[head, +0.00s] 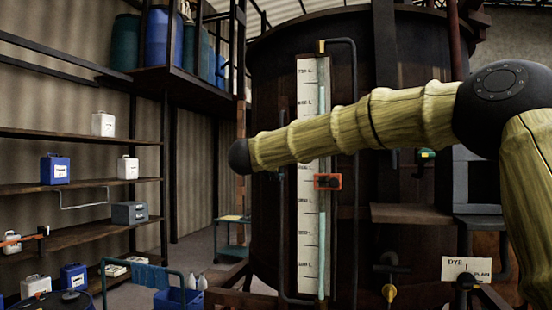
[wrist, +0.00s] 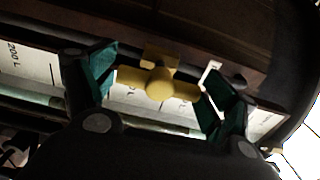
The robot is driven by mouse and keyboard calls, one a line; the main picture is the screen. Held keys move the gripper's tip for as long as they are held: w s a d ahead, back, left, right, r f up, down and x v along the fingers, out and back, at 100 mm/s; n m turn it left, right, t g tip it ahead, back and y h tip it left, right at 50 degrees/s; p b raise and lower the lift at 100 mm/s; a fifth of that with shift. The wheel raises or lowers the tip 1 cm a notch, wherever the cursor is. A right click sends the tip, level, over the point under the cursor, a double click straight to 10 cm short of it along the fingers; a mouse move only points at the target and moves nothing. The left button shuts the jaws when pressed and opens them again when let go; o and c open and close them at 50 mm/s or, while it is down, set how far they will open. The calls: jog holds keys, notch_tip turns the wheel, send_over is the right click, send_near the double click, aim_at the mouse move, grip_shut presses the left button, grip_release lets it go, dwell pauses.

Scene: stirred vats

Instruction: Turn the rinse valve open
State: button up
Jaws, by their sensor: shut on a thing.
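In the wrist view a yellow valve handle (wrist: 160,84), a crossbar with a round hub, lies between the two dark green fingers of my gripper (wrist: 161,88). The fingers are shut on its two ends, one at each side. The crossbar lies roughly level in that picture. No label naming it the rinse valve is readable. In the head view my gripper is out of sight, and my arm crosses in front of the tank. A yellow-handled valve (head: 389,292) shows low on the tank there; I cannot tell whether it is the same one.
The dark tank (head: 425,235) carries a white level gauge (head: 311,258) with a red-framed marker (head: 327,182). The gauge strip also runs behind the handle in the wrist view (wrist: 38,67). A dye sign (head: 480,264) stands at right. Shelves with containers and a blue trolley are at left.

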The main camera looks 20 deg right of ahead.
dwell(0.3)
jog(key=o, duration=0.9)
jog(key=v, duration=1.2)
